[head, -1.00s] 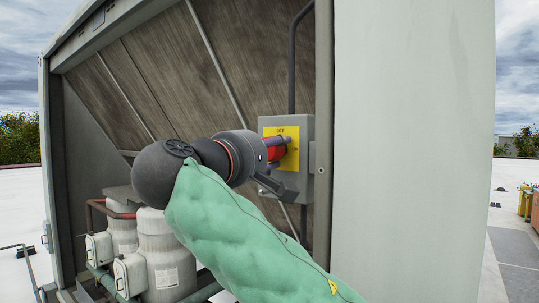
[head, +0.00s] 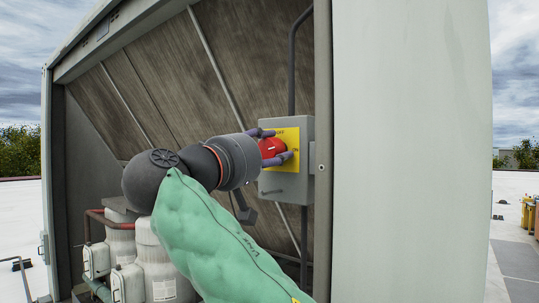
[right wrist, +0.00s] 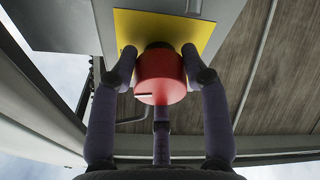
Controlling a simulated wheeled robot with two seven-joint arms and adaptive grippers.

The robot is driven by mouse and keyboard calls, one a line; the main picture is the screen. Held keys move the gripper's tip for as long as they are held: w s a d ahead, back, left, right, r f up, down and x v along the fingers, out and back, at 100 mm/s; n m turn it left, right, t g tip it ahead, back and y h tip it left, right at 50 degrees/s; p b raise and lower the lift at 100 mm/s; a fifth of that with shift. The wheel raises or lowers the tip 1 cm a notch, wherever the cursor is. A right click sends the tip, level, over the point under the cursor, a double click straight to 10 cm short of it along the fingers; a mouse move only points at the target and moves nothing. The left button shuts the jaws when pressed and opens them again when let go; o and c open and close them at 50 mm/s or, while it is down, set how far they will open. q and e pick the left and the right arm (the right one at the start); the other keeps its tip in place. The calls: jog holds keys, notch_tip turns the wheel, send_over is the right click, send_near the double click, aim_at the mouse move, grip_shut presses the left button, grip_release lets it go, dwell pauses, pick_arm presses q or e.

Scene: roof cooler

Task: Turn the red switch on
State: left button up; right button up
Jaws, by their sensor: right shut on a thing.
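The red switch (head: 272,147) is a round knob on a yellow plate (head: 291,137) on the front of a grey box. The plate reads OFF at the top and ON at the right. A short pale mark shows on the knob, but I cannot tell which word it points at. My right gripper (head: 276,146) is shut on the red switch, its purple fingers around the knob. In the right wrist view, fingers flank the red switch (right wrist: 160,80) on both sides, and a third is below it. My left gripper is not in view.
The grey switch box (head: 287,186) is fixed beside a metal post, with conduit above and below. A large pale panel (head: 410,150) stands close on the right. White tanks (head: 160,262) with red and green pipes stand at the lower left.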

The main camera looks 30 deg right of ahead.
jog(key=shift+w+a+f+m+g, duration=0.15)
jog(key=shift+m+g, duration=0.25)
jog(key=shift+m, duration=0.5)
jog(key=o, duration=1.1)
jog(key=shift+o, duration=0.2)
jog(key=v, duration=1.2)
jog(key=shift+f, duration=0.1)
